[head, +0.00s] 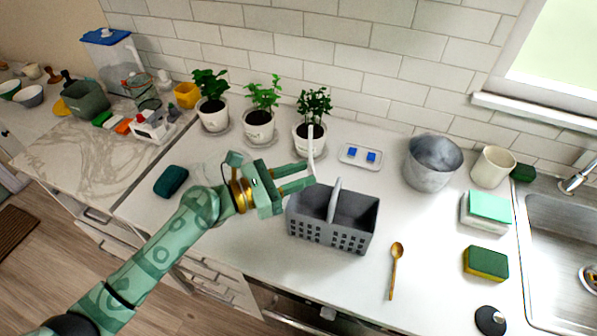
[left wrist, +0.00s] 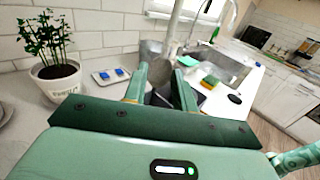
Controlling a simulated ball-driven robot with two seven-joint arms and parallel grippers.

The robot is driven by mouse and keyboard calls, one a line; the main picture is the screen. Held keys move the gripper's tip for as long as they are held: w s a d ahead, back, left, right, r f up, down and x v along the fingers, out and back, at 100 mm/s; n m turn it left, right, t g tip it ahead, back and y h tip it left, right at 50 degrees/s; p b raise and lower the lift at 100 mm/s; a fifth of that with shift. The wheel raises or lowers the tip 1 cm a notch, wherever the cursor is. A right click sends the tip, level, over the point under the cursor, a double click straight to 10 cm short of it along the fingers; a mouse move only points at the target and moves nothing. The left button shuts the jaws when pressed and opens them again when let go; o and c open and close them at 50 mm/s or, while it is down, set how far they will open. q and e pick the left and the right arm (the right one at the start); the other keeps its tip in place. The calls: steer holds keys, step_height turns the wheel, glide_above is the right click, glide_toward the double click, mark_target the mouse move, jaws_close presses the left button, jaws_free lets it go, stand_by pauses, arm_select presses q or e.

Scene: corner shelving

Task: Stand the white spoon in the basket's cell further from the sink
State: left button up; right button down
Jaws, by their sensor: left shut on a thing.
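The white spoon (head: 311,150) is upright in my left gripper (head: 309,180), which is shut on it; it also shows as a pale upright shaft in the left wrist view (left wrist: 174,28). The grey basket (head: 334,237) stands on the counter, with an upright handle between its left and right cells. My left gripper is over the basket's back left side, by the left cell, the one further from the sink (head: 559,215). The spoon's lower end is hidden behind the fingers, so I cannot tell its height over the cell. My right gripper is not in view.
Potted plants (head: 311,108) stand behind the gripper. A tray with blue pieces (head: 361,156) and a metal pot (head: 432,163) are at the back. The counter left of the basket is mostly clear.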

arm_select(q)
step_height(320, 180, down, 8)
steer(key=b, duration=0.6)
steer(key=shift+r, duration=0.2)
steer(key=shift+a, duration=0.1)
steer(key=o, duration=1)
steer(key=b+v, duration=0.2)
steer(key=v, duration=1.4)
steer(key=shift+s+a, duration=0.1)
steer(key=shift+a, duration=0.05)
